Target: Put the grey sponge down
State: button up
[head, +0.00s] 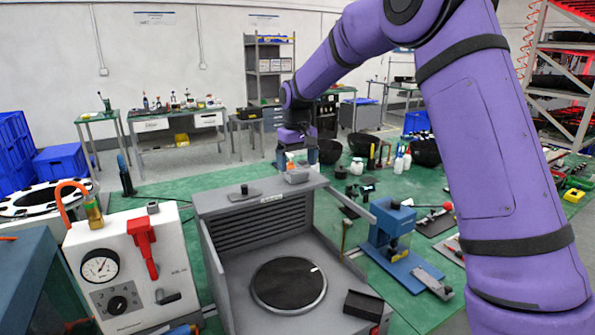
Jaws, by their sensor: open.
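My gripper (297,158) is in the head view, at the end of my purple arm, pointing down over the back top ledge of a grey open-fronted box (215,203). Its two fingers are apart. A small light grey block (298,177), which looks like the grey sponge, sits on the ledge just below the fingertips. An orange-red patch shows at its back edge. I cannot tell from this distance whether the fingers still touch its sides.
A flat grey piece with a black knob (244,190) lies on the same ledge, to the left. A blue press (393,225) stands right of the box, and a white gauge unit (130,265) stands left. Black bowls (364,145) and bottles are behind right.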

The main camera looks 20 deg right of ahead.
aim_at(297, 171)
notch_tip(297, 171, up, 7)
jog(key=s+d+r+t, duration=0.1)
jog(key=s+d+r, duration=0.1)
jog(key=s+r, duration=0.65)
jog(key=s+d+m+t, duration=0.1)
jog(key=s+d, duration=0.1)
jog(key=s, duration=0.9)
jog(key=s+d+m+t, duration=0.1)
jog(key=s+d+t, duration=0.1)
jog(key=s, duration=1)
jog(key=s+f+t, duration=0.1)
jog(key=s+f, duration=0.3)
jog(key=s, duration=0.7)
jog(key=shift+d+f, duration=0.35)
jog(key=shift+d, duration=0.05)
